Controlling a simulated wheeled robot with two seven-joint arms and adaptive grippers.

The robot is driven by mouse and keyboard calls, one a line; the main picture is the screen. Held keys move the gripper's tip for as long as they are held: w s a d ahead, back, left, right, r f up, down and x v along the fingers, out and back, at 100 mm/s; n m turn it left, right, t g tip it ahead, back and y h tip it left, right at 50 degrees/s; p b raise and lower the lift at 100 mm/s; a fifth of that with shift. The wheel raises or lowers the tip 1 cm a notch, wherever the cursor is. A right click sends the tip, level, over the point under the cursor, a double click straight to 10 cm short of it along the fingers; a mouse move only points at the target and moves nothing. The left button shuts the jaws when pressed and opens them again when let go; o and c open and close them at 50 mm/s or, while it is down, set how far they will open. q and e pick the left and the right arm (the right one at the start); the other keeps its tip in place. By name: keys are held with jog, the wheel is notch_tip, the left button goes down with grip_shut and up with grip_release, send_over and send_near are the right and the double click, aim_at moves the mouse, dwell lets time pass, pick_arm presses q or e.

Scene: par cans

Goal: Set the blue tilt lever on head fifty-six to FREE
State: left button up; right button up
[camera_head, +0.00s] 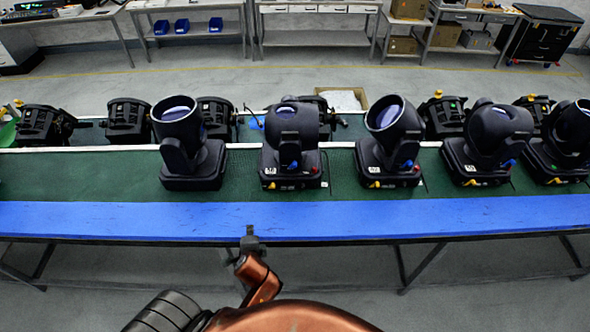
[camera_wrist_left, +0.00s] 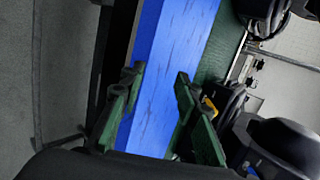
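Several black moving heads stand on the green bench top. The second head from the left (camera_head: 291,130), the third (camera_head: 392,130) and the fourth (camera_head: 487,135) each show a blue lever: the second's (camera_head: 293,165), the third's (camera_head: 407,164) and the fourth's (camera_head: 508,163). Their white labels are too small to read, so I cannot tell which is fifty-six. Lever settings cannot be read. My left gripper (camera_head: 249,241) is at the bench's blue front edge, apart from the heads. In the left wrist view it (camera_wrist_left: 155,95) is open and empty. My right gripper is not in view.
The blue front strip (camera_head: 400,218) of the bench is clear. The leftmost large head (camera_head: 190,150) stands left of the second. More black units (camera_head: 127,120) stand in a row behind. Yellow levers (camera_head: 376,184) sit low on the front heads. An open carton (camera_head: 345,98) lies behind.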

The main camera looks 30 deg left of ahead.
pick_arm(q)
jog(key=w+d+r+m+t+y, duration=0.1)
jog(key=w+r+m+t+y, duration=0.15)
jog(key=w+r+m, duration=0.55)
jog(key=m+t+p, duration=0.1)
jog(key=m+t, duration=0.5)
jog(key=m, duration=0.7)
send_near(295, 167)
jog(key=w, duration=0.1)
jog(key=shift+g, duration=0.25)
jog(key=x, duration=0.3)
jog(key=p+x, duration=0.1)
jog(key=x, duration=0.2)
jog(key=shift+a+r, duration=0.2)
jog(key=shift+w+a+y+p, duration=0.25)
jog(key=shift+w+a+p, duration=0.1)
jog(key=shift+w, duration=0.15)
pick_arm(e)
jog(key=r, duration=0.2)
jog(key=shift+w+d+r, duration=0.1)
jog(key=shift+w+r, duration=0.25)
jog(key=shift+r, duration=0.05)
pick_arm(q)
jog(key=shift+c, duration=0.5)
jog(key=c, duration=0.6)
grip_shut()
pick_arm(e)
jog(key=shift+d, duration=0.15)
